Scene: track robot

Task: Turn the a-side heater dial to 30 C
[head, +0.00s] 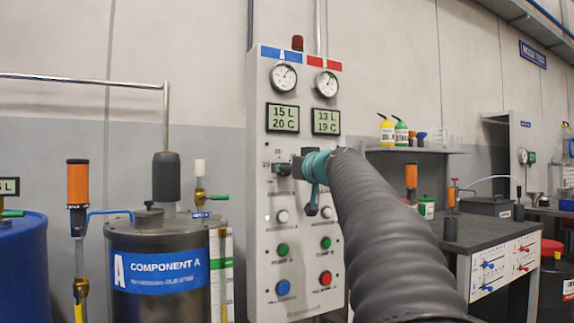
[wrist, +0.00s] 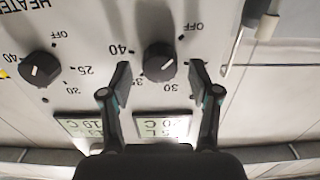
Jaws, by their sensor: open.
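The a-side heater dial (wrist: 159,62) is a round black knob with a white pointer mark, on the white panel in the wrist view. That view is upside down; OFF, 40 and 30 are printed around the dial. I cannot tell exactly which number the pointer meets. My gripper (wrist: 160,72) is open, with one fingertip on each side of the dial, apparently not closed on it. In the head view my gripper (head: 290,169) is at the panel's left column and largely hides the dial. The a-side display (head: 282,118) reads 15 L, 20 C.
The b-side dial (wrist: 40,68) is beside it in the wrist view. The control panel (head: 258,220) carries gauges, a second display (head: 326,121) reading 13 L, 19 C, and several buttons below. The component A drum (head: 160,270) stands left; a dark bench (head: 475,232) stands right.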

